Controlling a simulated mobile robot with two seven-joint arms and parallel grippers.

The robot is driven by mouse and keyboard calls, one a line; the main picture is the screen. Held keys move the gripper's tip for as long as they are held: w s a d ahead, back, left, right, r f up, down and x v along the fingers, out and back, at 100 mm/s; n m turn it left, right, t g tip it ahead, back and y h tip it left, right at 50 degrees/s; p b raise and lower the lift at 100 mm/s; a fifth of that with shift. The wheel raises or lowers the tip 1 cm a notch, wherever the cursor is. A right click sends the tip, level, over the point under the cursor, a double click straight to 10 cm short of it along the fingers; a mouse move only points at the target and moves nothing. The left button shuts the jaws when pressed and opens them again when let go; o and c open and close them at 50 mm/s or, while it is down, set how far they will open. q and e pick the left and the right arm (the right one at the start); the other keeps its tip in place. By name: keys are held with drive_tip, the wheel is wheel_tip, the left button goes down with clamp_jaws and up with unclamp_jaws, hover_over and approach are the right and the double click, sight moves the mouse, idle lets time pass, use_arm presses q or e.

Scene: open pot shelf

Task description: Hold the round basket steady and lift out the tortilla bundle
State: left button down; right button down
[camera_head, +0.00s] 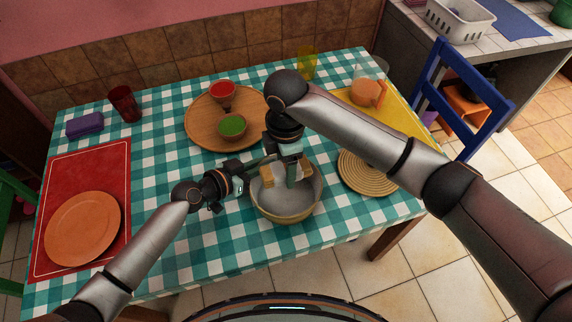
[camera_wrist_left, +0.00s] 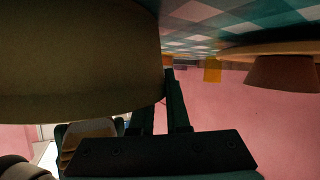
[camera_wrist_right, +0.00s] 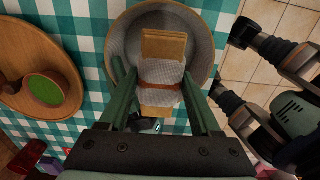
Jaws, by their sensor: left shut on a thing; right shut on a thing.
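The round basket (camera_head: 288,215) stands near the table's front edge, pale inside with a tan outer wall. My left gripper (camera_head: 262,163) is shut on its rim at the back left. The basket's wall (camera_wrist_left: 80,60) fills the upper left of the left wrist view, beside the fingers (camera_wrist_left: 178,110). The tortilla bundle, a pale wrap (camera_wrist_right: 160,72) with a brown band and tan ends, is between the fingers of my right gripper (camera_wrist_right: 163,100), which is shut on it. In the head view the bundle (camera_head: 267,180) appears within the basket's outline. Whether it touches the bottom is hidden.
A wooden board (camera_head: 197,132) with red and green salsa bowls lies behind the basket. A round woven mat (camera_head: 366,172) is close at right. An orange plate (camera_head: 82,228) sits on a red placemat at left. A blue chair (camera_head: 468,95) stands at the right edge.

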use_arm(q)
drive_tip(key=c, duration=0.8)
unclamp_jaws()
drive_tip(key=shift+s+f, duration=0.2)
drive_tip(key=shift+f, duration=0.25)
drive_tip(key=shift+c, duration=0.2)
drive_tip(key=shift+o, duration=0.4)
drive_tip(key=shift+w+r, duration=0.1)
drive_tip(key=shift+r, duration=0.1)
drive_tip(key=o, duration=0.7)
drive_tip(key=shift+w+r, duration=0.1)
drive_tip(key=shift+r, duration=0.05)
drive_tip(key=shift+o, duration=0.2)
drive_tip(key=shift+p+v, duration=0.4)
drive_tip(key=shift+v, duration=2.1)
use_arm(e)
drive_tip(key=shift+r, duration=0.35)
drive_tip(key=shift+r+p, duration=1.6)
drive_tip(key=shift+r, duration=0.15)
use_arm(q)
drive_tip(key=s+a+r, duration=0.3)
drive_tip(key=r, duration=0.2)
drive_tip(key=shift+a+r, duration=0.25)
drive_tip(key=shift+r, duration=0.15)
drive_tip(key=shift+s, duration=0.15)
